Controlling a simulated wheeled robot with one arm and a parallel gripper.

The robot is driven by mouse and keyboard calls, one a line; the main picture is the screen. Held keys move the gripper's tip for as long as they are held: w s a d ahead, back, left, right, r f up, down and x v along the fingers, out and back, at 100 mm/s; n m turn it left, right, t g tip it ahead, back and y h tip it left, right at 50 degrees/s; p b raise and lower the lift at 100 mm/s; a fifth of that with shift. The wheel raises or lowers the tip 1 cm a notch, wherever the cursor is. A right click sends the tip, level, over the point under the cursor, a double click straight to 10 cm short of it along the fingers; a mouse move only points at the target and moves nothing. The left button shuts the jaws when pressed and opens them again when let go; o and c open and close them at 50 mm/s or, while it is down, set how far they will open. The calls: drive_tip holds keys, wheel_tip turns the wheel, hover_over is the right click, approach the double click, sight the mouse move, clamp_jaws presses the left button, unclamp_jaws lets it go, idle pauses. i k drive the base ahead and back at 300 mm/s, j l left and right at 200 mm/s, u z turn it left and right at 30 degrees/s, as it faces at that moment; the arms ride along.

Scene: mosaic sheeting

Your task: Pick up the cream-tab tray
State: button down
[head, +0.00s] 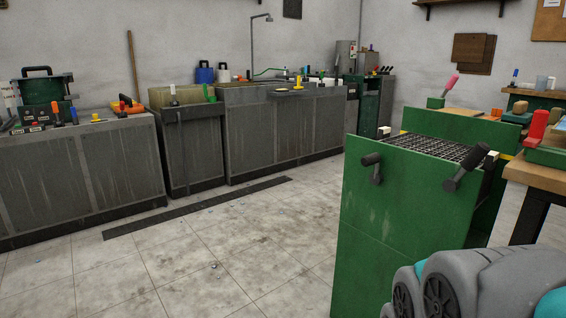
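A dark mesh-like tray (436,146) lies in the top of a green cabinet (405,225) at the right of the head view. A small cream block (384,131) shows at its left side and another cream block (490,157) at its right; these look like its tabs. Two black knob-like handles, one left (372,166) and one right (464,168), stick out at the cabinet's near top edge. The near wall hides part of the tray's side. My arm's grey and teal links fill the lower right corner. My gripper is not in view.
A wooden workbench (536,172) with a red-handled tool (537,126) stands close to the cabinet's right. Grey counters (80,170) with tools and bottles line the back wall. A dark floor strip (200,207) runs before them. The tiled floor left of the cabinet is open.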

sight(455, 152)
drive_tip(key=z, duration=3.1)
drive_tip(key=u, duration=2.45)
drive_tip(key=j+z, duration=0.25)
drive_tip(key=j, duration=0.35)
drive_tip(key=i, duration=0.05)
